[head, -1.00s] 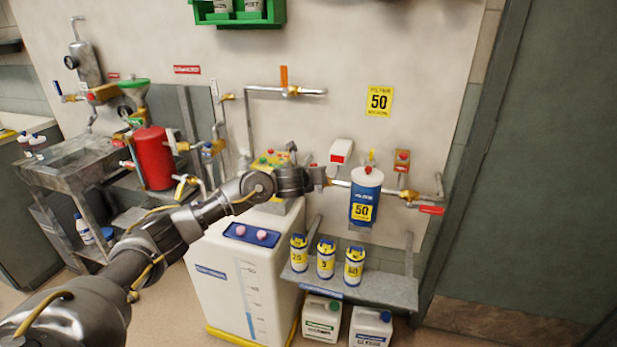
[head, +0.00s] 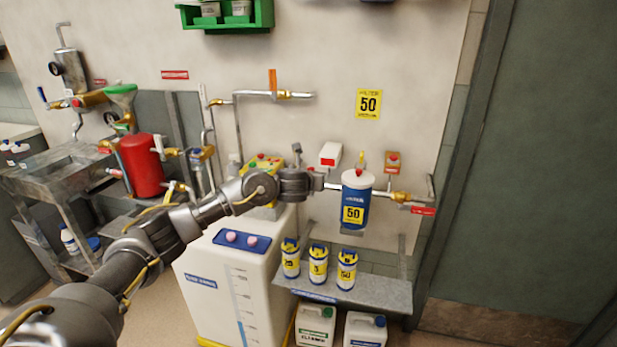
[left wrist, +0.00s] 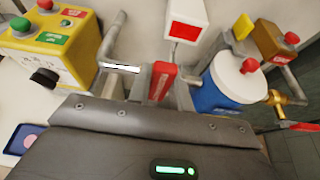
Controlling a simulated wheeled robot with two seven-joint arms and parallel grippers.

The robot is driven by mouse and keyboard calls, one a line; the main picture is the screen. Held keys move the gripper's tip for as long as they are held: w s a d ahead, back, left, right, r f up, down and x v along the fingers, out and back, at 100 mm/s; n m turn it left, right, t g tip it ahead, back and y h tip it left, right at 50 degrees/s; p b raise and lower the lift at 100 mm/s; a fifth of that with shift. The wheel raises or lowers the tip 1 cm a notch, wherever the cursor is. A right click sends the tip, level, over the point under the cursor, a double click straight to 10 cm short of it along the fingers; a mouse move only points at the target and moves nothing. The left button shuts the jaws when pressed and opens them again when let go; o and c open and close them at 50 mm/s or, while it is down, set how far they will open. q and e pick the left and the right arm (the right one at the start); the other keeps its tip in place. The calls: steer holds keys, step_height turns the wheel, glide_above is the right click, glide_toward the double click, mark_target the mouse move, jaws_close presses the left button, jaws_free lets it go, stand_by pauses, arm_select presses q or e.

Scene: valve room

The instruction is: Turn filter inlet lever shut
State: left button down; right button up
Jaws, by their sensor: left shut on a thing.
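The filter is a blue cylinder (head: 355,203) with a white lid and a yellow 50 label, on a pipe along the wall. My left gripper (head: 317,181) is at the pipe just left of the filter and covers the inlet valve in the head view. In the left wrist view a red lever (left wrist: 161,79) stands between the fingers, left of the blue filter (left wrist: 222,90). The left gripper is shut on this lever. The lever's exact angle to the pipe is hard to tell. My right gripper is not in view.
Another red lever (head: 423,211) sits right of the filter. A shelf (head: 382,292) with several small canisters is below. A white tank (head: 215,285) stands under my arm. A yellow button box (left wrist: 52,45) is left of the gripper, and a white box (head: 331,154) is above.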

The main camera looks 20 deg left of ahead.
arm_select(q)
steer(key=c, duration=1.3)
jaws_free()
steer(key=shift+w+f, duration=0.1)
steer(key=shift+f, duration=0.05)
steer(key=shift+o, duration=0.2)
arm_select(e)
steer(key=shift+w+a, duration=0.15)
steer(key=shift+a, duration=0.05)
arm_select(q)
steer(key=p+v, duration=0.4)
steer(key=v, duration=0.7)
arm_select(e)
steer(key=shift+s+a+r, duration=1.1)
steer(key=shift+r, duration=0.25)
